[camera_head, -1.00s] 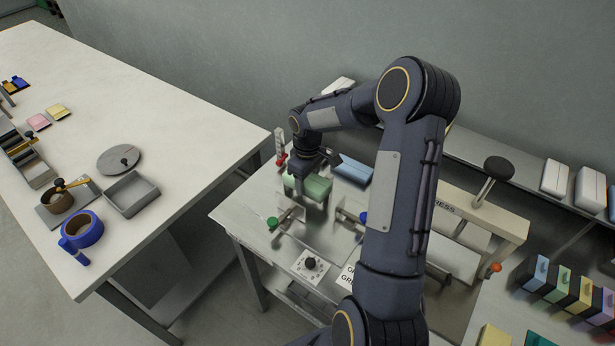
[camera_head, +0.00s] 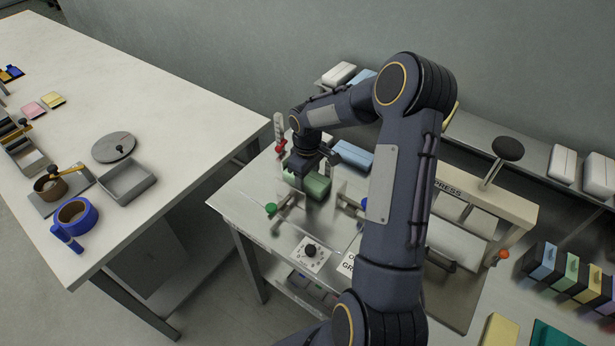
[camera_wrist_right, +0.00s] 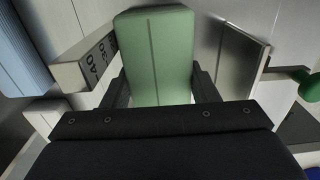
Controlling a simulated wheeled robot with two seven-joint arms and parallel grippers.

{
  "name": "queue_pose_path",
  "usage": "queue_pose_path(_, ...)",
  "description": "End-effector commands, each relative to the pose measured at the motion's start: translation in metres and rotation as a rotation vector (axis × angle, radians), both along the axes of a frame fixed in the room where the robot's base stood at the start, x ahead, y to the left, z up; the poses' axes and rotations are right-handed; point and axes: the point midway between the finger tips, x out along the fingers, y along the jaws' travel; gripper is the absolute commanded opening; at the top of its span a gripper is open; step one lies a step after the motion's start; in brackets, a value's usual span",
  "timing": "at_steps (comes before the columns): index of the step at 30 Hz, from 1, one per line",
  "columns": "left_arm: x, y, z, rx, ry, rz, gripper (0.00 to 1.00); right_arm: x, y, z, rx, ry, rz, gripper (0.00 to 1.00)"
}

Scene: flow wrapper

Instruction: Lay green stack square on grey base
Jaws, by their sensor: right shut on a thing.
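The green stack (camera_head: 316,184) is a soft green block with a seam along its middle, and fills the upper centre of the right wrist view (camera_wrist_right: 156,50). My right gripper (camera_head: 305,170) is shut on it, with one dark finger on each side in the wrist view (camera_wrist_right: 158,92). The stack is over the metal table of the wrapper. I cannot tell whether its underside touches anything. The grey base cannot be clearly told apart from the other grey metal parts, and my arm hides part of the machine. My left gripper is not in view.
A blue block (camera_head: 354,156) lies behind the stack. An upright metal plate (camera_wrist_right: 238,52) and a pale block with numbers (camera_wrist_right: 86,62) flank it. A green knob (camera_head: 270,208) is in front. The press (camera_head: 480,205) stands to the right.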

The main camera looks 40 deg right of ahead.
Motion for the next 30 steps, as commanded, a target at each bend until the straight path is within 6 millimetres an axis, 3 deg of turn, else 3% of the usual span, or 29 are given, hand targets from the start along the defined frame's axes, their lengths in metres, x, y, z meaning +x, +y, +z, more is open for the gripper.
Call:
queue_pose_path(16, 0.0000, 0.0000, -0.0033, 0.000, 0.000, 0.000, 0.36, 0.0000, 0.0000, -0.0038, 0.000, 0.000, 0.000, 0.32)
queue_pose_path(17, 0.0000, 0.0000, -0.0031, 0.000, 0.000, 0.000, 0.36, 0.0000, 0.0000, -0.0037, 0.000, 0.000, 0.000, 0.55)
queue_pose_path(22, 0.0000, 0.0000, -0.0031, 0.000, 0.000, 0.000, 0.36, 0.0000, 0.0000, -0.0038, 0.000, 0.000, 0.000, 0.77)
queue_pose_path(30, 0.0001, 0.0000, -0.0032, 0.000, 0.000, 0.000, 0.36, 0.0000, 0.0000, -0.0034, 0.000, 0.000, 0.000, 0.79)
